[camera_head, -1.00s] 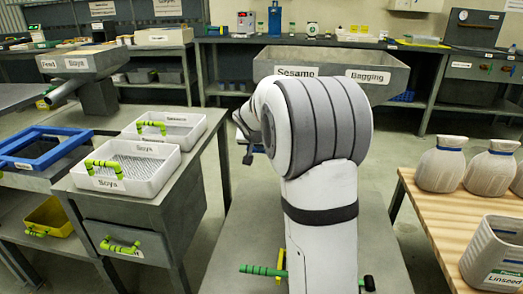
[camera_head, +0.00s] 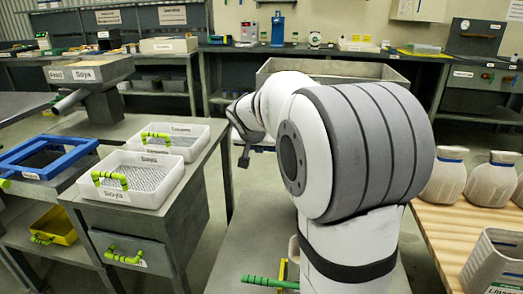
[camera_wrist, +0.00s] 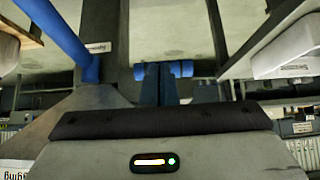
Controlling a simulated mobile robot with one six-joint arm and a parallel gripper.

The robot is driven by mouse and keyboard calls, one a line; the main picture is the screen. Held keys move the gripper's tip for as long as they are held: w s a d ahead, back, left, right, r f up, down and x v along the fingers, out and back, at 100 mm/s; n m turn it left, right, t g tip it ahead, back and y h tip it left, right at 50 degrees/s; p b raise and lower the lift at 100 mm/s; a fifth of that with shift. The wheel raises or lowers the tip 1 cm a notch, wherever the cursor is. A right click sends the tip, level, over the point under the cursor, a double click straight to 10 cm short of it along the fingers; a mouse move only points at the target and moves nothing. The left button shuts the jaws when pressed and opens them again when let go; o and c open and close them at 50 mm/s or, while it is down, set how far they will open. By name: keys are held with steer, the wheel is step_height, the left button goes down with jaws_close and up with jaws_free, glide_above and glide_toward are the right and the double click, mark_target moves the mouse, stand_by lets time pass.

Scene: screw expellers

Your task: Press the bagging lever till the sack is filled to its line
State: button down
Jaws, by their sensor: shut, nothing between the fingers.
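My gripper (camera_head: 244,158) shows small and dark beyond my arm in the head view, low in front of the hopper (camera_head: 262,74). It is shut and empty. My arm hides most of the hopper front.
A wooden table (camera_head: 445,232) at the right bears banded sacks (camera_head: 490,182) and an open Linseed sack (camera_head: 492,262). White Soya trays (camera_head: 148,190) stand on the left bench. A blue post (camera_wrist: 62,30) rises at the wrist view's left. Grey floor lies between.

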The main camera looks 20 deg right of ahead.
steer(key=shift+p+v, duration=0.3)
steer(key=shift+v, duration=1.7)
stand_by(1.1)
steer(key=s+a+r+n+g+y+p, duration=0.1)
steer(key=s+a+r+n+p, duration=0.1)
steer(key=s+r+p, duration=0.4)
steer(key=s+a+r+n+g+y+p, duration=0.2)
steer(key=s+a+r+p, duration=0.2)
steer(key=s+p, duration=0.9)
steer(key=s+a+r+n+g+y+p, duration=0.1)
steer(key=s+a+r+p, duration=0.3)
steer(key=s+r+p, duration=0.4)
steer(key=shift+s+n+g+p, duration=0.3)
steer(key=shift+s+n+p, duration=0.3)
steer(key=shift+s+p, duration=0.4)
steer(key=shift+w, duration=0.1)
